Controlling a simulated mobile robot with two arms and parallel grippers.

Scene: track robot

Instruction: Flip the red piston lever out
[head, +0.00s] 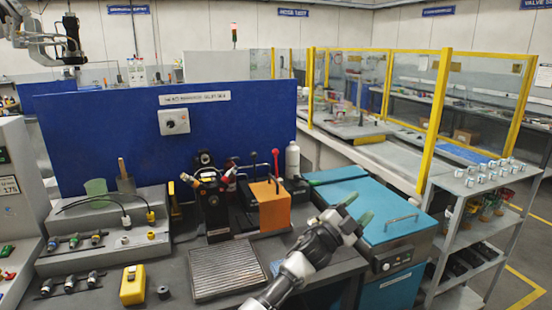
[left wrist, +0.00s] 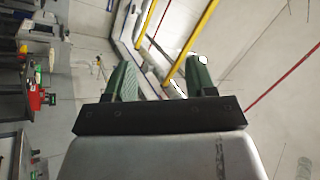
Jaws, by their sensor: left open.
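My left gripper (head: 358,208) is to the right of the lever and lower in the picture, in front of the teal cabinet, apart from the lever. Its two green fingers are spread with nothing between them, as the left wrist view (left wrist: 161,75) also shows. The lever cannot be made out in the left wrist view. My right gripper is not in view.
A ribbed grey tray (head: 226,270) and a yellow box (head: 133,285) lie in front. The teal cabinet (head: 385,220) is at the right.

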